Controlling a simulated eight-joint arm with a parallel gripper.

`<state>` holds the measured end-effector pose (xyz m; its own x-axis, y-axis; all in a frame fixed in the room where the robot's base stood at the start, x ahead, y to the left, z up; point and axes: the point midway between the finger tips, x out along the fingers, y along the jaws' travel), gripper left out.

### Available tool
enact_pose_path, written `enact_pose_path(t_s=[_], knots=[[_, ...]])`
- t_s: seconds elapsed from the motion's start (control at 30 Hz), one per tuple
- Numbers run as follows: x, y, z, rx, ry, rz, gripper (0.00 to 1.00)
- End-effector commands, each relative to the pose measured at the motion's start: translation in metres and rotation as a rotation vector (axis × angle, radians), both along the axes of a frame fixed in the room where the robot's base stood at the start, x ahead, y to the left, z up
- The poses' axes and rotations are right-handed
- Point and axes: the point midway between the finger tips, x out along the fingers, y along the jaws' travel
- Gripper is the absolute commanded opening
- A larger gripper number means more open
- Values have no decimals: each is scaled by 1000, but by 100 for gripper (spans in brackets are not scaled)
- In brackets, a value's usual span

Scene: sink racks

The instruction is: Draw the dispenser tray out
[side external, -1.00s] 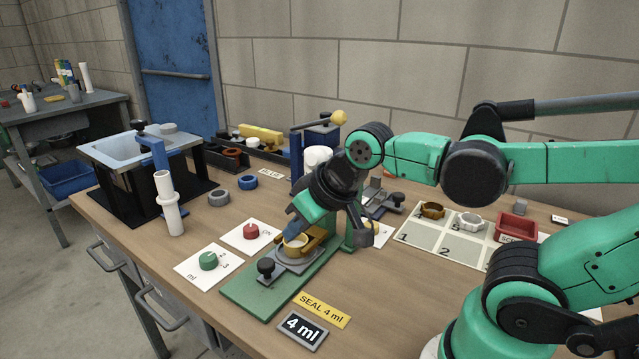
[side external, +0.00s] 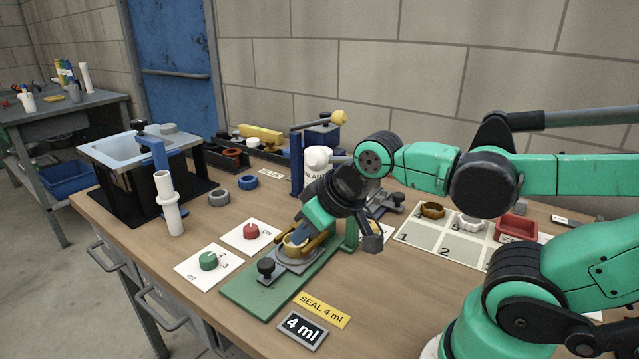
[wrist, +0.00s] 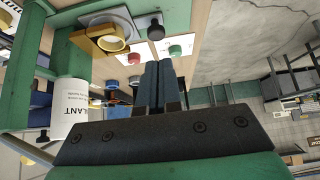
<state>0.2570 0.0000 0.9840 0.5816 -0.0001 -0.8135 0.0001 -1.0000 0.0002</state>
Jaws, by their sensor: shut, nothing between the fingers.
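The dispenser tray (side external: 292,263) is a grey slide with a black knob (side external: 266,268) at its front end. It lies on a long green base (side external: 243,292) under a brass-coloured ring holder with a pale cup (side external: 294,243). In the wrist view the grey tray (wrist: 122,14), the brass ring (wrist: 98,40) and the black knob (wrist: 156,30) show at the top. My gripper (side external: 298,236) appears over the ring area in the side view, partly hiding it. In the wrist view its two blue fingers (wrist: 160,68) are together and empty, apart from the knob. I cannot tell its exact height.
A "4 ml" sign (side external: 303,330) and a yellow "SEAL 4 ml" label (side external: 322,311) lie in front. A white sealant bottle (side external: 317,160) stands behind. A white upright tube (side external: 168,205) is at left.

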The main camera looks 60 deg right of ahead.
Motion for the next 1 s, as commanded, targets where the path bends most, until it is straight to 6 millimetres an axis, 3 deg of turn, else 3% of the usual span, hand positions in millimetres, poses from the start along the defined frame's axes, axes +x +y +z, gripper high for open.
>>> enact_pose_path(t_s=[0.07,0.3,0.33,0.5,0.67,1.0], knots=[[0,0,0,0,0,0,0],[13,4,9,-7,32,24,68],[17,4,11,-9,45,28,72],[42,8,16,-4,140,30,72],[63,7,9,15,257,-13,72],[93,-3,-32,66,539,-182,72]])
